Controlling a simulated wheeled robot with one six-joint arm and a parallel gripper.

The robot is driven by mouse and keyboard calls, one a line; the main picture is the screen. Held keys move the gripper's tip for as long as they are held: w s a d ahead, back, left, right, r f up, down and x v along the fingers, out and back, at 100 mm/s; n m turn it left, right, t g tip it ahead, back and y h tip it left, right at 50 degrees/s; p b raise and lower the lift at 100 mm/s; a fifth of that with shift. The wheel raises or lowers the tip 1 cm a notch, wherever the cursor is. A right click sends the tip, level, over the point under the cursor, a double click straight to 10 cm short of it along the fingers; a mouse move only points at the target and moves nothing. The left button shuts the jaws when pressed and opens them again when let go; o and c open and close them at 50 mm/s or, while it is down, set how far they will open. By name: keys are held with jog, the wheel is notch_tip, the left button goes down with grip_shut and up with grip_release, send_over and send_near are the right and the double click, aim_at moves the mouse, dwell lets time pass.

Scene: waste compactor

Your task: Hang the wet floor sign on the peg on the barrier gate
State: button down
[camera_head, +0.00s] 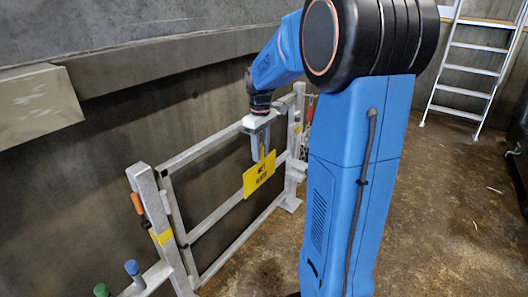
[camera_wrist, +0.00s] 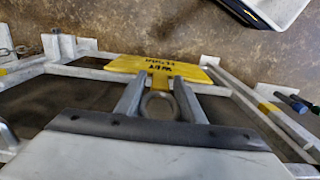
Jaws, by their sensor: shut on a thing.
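The wet floor sign (camera_head: 259,174) is a yellow plate with dark lettering. My gripper (camera_head: 260,152) is shut on its upper part, and the plate hangs below the fingers, slightly tilted in the head view. In the wrist view the sign (camera_wrist: 125,64) lies just beyond the fingertips (camera_wrist: 160,82), with a yellow strip reaching back between them. A grey ring shape shows between the fingers; I cannot tell what it belongs to. The barrier gate (camera_head: 205,224) is a grey metal frame, and the sign appears in front of its rails. I cannot make out the peg.
A gate post (camera_head: 152,215) with an orange handle stands at left, near a green knob (camera_head: 101,289) and a blue knob (camera_head: 132,267). Another post (camera_head: 293,165) stands at the far end. A concrete wall is behind the gate. A ladder (camera_head: 475,68) leans at right; the floor between is mostly clear.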

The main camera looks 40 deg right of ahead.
jog(key=shift+w+a+f, duration=0.2)
jog(key=shift+w+a, duration=0.1)
jog(key=shift+w, duration=0.55)
jog(key=shift+w+a+f, duration=0.25)
jog(key=shift+w+a, duration=0.05)
jog(key=shift+w, duration=0.5)
jog(key=shift+w+a+f, duration=0.2)
jog(key=shift+w+a, duration=0.1)
jog(key=shift+w, duration=0.55)
jog(key=shift+f, duration=0.1)
jog(key=c, duration=1.1)
grip_release()
